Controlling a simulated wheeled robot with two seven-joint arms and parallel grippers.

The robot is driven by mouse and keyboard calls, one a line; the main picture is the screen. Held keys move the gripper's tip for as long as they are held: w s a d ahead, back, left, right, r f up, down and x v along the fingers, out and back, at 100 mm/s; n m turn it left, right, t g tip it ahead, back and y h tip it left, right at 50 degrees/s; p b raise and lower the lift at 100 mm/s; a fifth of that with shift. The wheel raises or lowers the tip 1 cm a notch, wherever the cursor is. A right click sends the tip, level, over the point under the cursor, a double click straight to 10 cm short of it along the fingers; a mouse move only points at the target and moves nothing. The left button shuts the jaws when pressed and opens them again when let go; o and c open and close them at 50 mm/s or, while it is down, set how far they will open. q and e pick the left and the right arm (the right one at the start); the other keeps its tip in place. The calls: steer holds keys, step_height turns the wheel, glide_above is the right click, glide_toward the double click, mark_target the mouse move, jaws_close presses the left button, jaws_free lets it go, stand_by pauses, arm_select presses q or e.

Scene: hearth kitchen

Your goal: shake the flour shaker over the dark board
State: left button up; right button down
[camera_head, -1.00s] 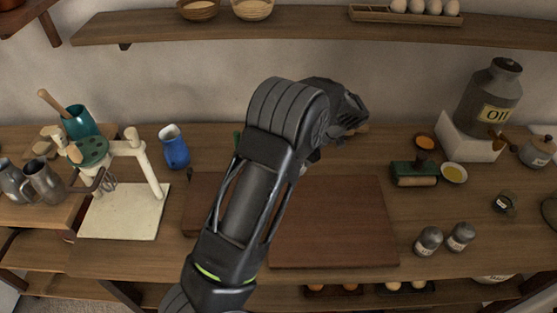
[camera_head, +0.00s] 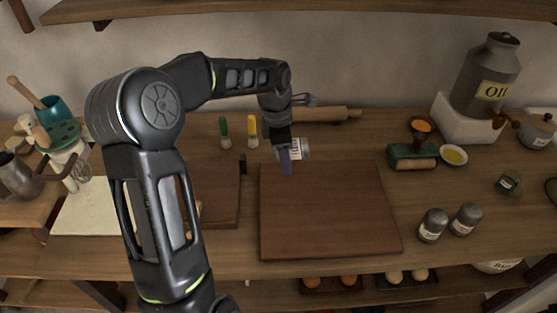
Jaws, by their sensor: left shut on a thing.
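The dark board (camera_head: 330,215) lies flat on the counter in the middle. My left gripper (camera_head: 285,158) is over its back left edge, shut on the flour shaker (camera_head: 300,150). The shaker is small, with a white label and a greyish end pointing right. It looks tipped on its side; the gripper hides part of it, and its exact height above the board is hard to tell. My right gripper is not in view.
Two grey labelled shakers (camera_head: 432,225) stand right of the board. A rolling pin (camera_head: 325,115) lies behind. A smaller board (camera_head: 222,190) is left.

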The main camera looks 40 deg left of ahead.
arm_select(q)
steer(key=shift+w+d+f+t+h+b, duration=0.1)
steer(key=shift+d+f+t+h+b, duration=0.1)
steer(key=shift+t+h+b, duration=0.25)
steer(key=shift+w+d+f+t+h+b, duration=0.15)
steer(key=shift+t+h, duration=0.1)
steer(key=shift+h, duration=0.3)
steer(key=shift+w+d+f+t+h+b, duration=0.1)
steer(key=shift+w+d+t+h+b, duration=0.1)
steer(key=shift+t+h+b, duration=0.25)
steer(key=shift+w+d+t+h+b, duration=0.15)
steer(key=shift+t+h+b, duration=0.1)
steer(key=shift+h+b, duration=0.3)
steer(key=shift+d+r+h, duration=0.15)
steer(key=shift+r+h, duration=0.1)
steer(key=shift+h, duration=0.05)
steer(key=shift+s+d, duration=0.35)
steer(key=shift+d, duration=0.15)
